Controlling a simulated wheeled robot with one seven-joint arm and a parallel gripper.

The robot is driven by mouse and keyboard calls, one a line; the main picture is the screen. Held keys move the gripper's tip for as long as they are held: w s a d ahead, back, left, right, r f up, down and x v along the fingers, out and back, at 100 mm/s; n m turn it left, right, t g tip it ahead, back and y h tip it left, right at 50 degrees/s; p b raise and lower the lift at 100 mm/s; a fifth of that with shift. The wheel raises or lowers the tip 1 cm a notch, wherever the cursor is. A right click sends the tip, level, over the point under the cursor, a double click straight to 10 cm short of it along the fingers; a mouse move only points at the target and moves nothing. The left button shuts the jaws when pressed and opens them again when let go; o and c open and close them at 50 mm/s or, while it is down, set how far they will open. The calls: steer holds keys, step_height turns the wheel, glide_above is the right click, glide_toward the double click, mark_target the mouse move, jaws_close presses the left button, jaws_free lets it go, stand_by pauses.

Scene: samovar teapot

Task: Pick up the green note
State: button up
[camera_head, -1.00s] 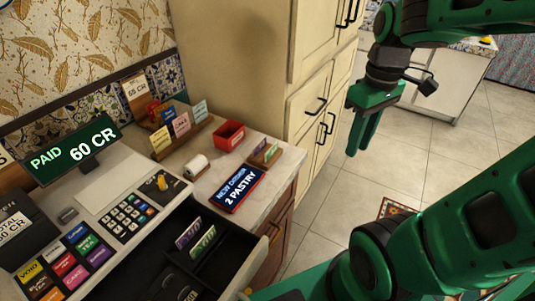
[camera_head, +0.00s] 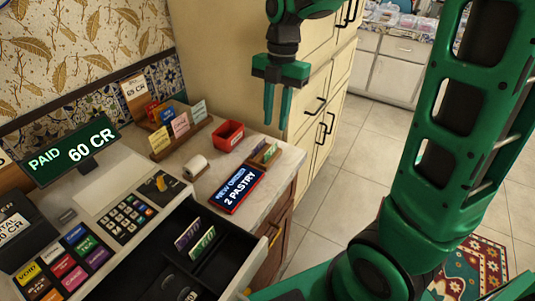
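A green note (camera_head: 202,243) stands upright in the open cash drawer (camera_head: 236,268), beside a purple note (camera_head: 188,234). Its lower edge is hidden in the drawer. My gripper (camera_head: 277,119) is in the air above and beyond the counter's right end, in front of the cream cabinet. Its two green fingers point down with a gap between them, and it holds nothing. It is well up and to the right of the green note in the picture.
The counter holds a red box (camera_head: 229,135), a "2 PASTRY" sign (camera_head: 237,189), a paper roll (camera_head: 195,165), a small card holder (camera_head: 264,154) and a rack of colored cards (camera_head: 181,136). The register keypad (camera_head: 126,214) lies left of the drawer.

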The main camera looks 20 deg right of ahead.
mark_target(271, 148)
steer(key=shift+s+a+f, duration=0.1)
steer(key=shift+a+f, duration=0.1)
steer(key=shift+f, duration=1.2)
steer(key=shift+s+a+f, duration=0.1)
steer(key=shift+a+f, duration=0.15)
steer(key=shift+f, duration=1.1)
steer(key=shift+s+a+f, duration=0.1)
steer(key=shift+a+f, duration=0.1)
steer(key=shift+f, duration=1.2)
steer(key=shift+w, duration=0.1)
jaws_close()
